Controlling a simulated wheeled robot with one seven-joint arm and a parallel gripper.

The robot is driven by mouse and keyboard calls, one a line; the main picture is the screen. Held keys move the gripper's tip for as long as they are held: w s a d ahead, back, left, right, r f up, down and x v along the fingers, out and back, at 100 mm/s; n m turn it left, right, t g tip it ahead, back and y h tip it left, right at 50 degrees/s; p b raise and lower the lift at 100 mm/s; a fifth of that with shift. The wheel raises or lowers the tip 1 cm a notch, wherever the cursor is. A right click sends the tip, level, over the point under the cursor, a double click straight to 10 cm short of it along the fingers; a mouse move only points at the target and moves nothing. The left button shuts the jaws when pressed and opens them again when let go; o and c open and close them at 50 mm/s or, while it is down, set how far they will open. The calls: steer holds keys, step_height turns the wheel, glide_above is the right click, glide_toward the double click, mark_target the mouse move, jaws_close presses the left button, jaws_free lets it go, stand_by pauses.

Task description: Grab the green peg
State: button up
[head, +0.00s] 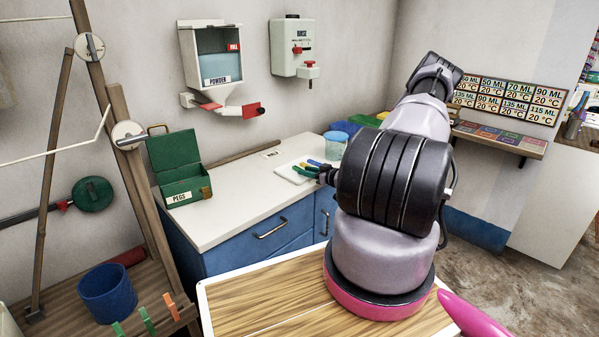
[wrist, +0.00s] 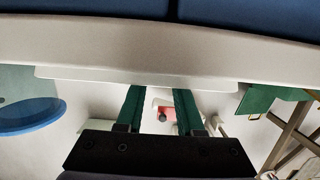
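Two green pegs show at the lower left of the head view, one upright (head: 147,320) and one cut by the bottom edge (head: 118,329). An orange peg (head: 172,305) stands beside them. A green box labelled PEGS (head: 185,190) stands lid-up at the counter's left end. My gripper (head: 309,171) is small and partly hidden by my arm, over the far part of the counter, away from these pegs. In the wrist view its two green fingers (wrist: 160,105) are apart, with no peg seen between them.
The white counter (head: 240,210) has blue drawers. A blue tub (head: 107,292) stands at left near a wooden frame (head: 125,150). A powder dispenser (head: 213,58) and a rinse dispenser (head: 292,46) hang on the wall.

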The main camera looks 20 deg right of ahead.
steer(key=shift+x, duration=1.1)
jaws_close()
